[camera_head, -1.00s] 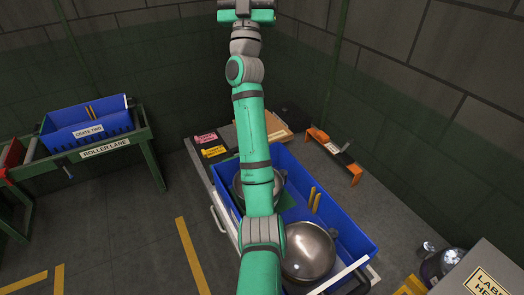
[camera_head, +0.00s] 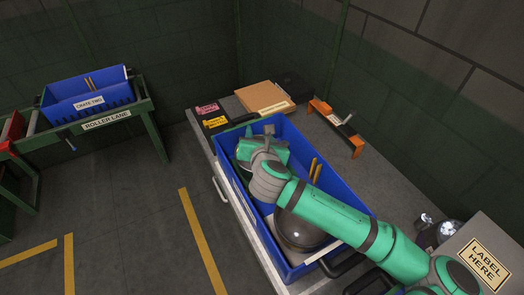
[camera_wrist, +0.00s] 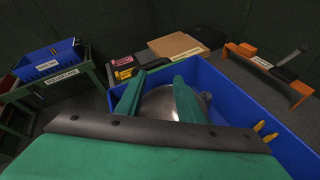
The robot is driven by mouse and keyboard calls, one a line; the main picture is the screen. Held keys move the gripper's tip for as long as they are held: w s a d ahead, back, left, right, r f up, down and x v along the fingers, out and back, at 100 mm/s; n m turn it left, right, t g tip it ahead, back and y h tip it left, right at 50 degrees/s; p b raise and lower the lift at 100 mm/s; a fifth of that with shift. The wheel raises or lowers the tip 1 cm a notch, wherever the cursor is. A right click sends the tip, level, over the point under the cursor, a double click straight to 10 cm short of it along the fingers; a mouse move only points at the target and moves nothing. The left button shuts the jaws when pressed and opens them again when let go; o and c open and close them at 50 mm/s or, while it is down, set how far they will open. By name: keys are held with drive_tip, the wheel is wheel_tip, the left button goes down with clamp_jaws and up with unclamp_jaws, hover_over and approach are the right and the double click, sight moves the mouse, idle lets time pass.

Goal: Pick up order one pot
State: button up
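A blue crate (camera_head: 335,188) on the bench holds metal pots. One shiny pot (camera_head: 300,232) sits at its near end, partly under my arm. Another metal pot (camera_wrist: 160,104) is at the far end; in the head view my gripper mostly hides it. My gripper (camera_head: 262,150) is over the far end of the crate, pointing down into it. In the wrist view its two teal fingers (camera_wrist: 159,80) are spread apart, with the far pot showing between and beyond them. Contact with the pot cannot be told. Neither frame labels a pot as order one.
A cardboard piece (camera_head: 262,97) and pink and yellow labels (camera_head: 208,109) lie beyond the crate. An orange stand (camera_head: 336,128) is to its right. A label box (camera_head: 480,255) stands near right. Crate two (camera_head: 88,98) sits on the roller lane at left.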

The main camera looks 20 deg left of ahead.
drive_tip(key=s+d+f+h, duration=0.3)
drive_tip(key=s+d+f, duration=0.1)
drive_tip(key=d+f, duration=0.45)
drive_tip(key=shift+n, duration=0.4)
drive_tip(key=shift+w+d+r+x, duration=0.15)
drive_tip(key=shift+d+x, duration=0.05)
drive_tip(key=shift+x, duration=1.5)
drive_tip(key=shift+w+d+r+x, duration=0.1)
drive_tip(key=shift+w+d+x, duration=0.1)
drive_tip(key=shift+x, duration=1.5)
drive_tip(key=shift+w+d+r+x, duration=0.1)
drive_tip(key=shift+d+r+x, duration=0.1)
drive_tip(key=shift+x, duration=1.5)
drive_tip(key=shift+s, duration=0.2)
clamp_jaws()
drive_tip(key=shift+w+f, duration=0.1)
